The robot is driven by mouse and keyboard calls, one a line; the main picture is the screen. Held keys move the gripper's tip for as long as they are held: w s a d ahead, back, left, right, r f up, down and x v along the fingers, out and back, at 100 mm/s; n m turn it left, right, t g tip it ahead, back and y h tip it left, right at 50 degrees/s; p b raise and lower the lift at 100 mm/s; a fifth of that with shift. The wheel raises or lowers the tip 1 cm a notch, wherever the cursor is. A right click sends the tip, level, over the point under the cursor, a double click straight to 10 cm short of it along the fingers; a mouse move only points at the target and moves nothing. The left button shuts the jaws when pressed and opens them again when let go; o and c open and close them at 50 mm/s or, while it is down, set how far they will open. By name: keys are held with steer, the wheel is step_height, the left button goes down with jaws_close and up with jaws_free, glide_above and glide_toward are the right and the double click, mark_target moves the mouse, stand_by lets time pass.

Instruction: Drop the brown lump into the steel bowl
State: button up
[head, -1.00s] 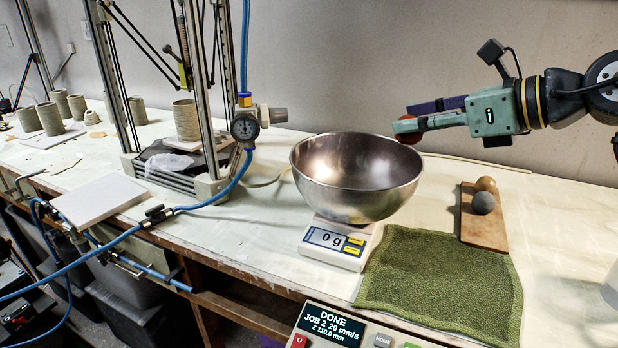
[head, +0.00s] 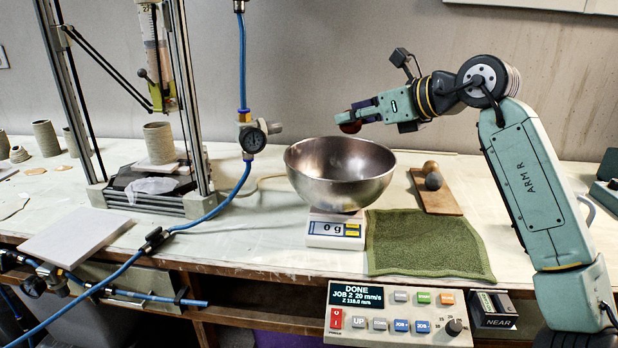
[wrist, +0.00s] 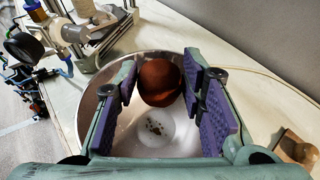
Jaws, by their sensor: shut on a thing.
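The brown lump (head: 350,127) is a rounded reddish-brown piece held at the tips of my gripper (head: 360,113). In the wrist view the lump (wrist: 160,82) sits between the two purple finger pads, and my gripper is shut on it. The steel bowl (head: 340,190) stands upright on a white scale (head: 335,229) that reads 0 g. The lump is above the bowl's opening, toward the far side in the head view. In the wrist view the bowl's rim (wrist: 82,125) rings the fingers, and small brown specks show at its bottom.
A wooden board (head: 437,202) with a tan ball and a grey ball lies right of the bowl. A green towel (head: 420,245) lies in front of it. A frame with a blue hose and gauge (head: 252,138) stands left. A control panel (head: 395,312) is at the front.

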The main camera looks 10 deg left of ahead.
steer(key=shift+f, duration=0.1)
step_height(320, 180, down, 6)
steer(key=b, duration=0.4)
steer(key=o, duration=1.3)
steer(key=v, duration=1.2)
steer(key=shift+a, duration=0.1)
